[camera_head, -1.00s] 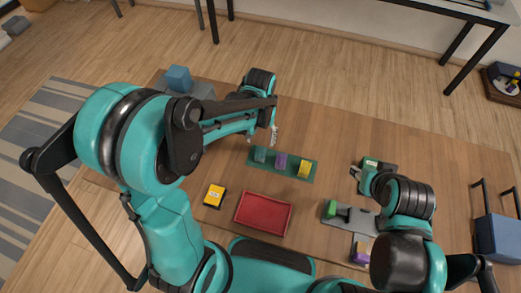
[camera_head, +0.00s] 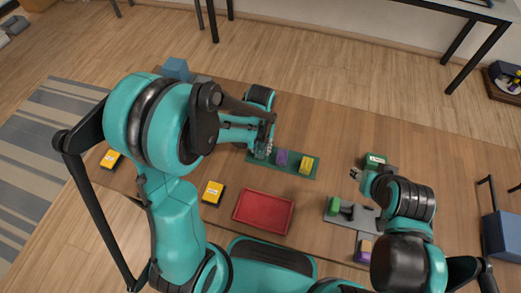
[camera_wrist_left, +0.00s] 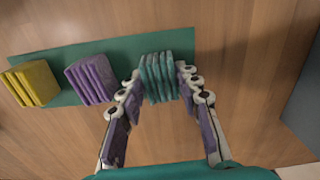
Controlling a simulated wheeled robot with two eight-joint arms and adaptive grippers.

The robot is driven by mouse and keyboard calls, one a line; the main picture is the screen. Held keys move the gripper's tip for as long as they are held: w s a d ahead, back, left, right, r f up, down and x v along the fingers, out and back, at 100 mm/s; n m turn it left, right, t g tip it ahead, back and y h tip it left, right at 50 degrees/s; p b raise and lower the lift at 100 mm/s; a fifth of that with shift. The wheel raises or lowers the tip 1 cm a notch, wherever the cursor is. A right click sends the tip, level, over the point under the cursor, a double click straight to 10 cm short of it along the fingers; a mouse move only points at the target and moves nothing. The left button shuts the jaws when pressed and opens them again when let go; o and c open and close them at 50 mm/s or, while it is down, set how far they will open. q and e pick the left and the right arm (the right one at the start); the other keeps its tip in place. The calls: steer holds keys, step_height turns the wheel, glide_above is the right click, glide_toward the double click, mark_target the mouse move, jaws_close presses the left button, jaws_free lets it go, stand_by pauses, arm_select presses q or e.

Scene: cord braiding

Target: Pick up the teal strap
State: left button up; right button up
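The teal strap (camera_wrist_left: 158,76), a folded bundle, sits on the right end of a green mat (camera_wrist_left: 110,52) in the left wrist view. My left gripper (camera_wrist_left: 163,82) is open, with one finger on each side of the strap, close to its sides. In the head view my left gripper (camera_head: 264,146) is over the left end of the mat (camera_head: 254,160) and largely covers the strap. A purple strap (camera_wrist_left: 91,80) and a yellow strap (camera_wrist_left: 32,83) lie beside it on the mat. My right gripper (camera_head: 355,173) looks open and empty over the table's right part.
A red tray (camera_head: 263,212) and a yellow box (camera_head: 213,192) are nearer my body. A grey fixture with a green block (camera_head: 334,205) is at the right. A green-topped box (camera_head: 375,160) stands by my right gripper. A blue block (camera_head: 176,68) is at the back left.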

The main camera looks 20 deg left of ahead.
arm_select(q)
steer(key=c, duration=0.5)
steer(key=shift+o, duration=0.2)
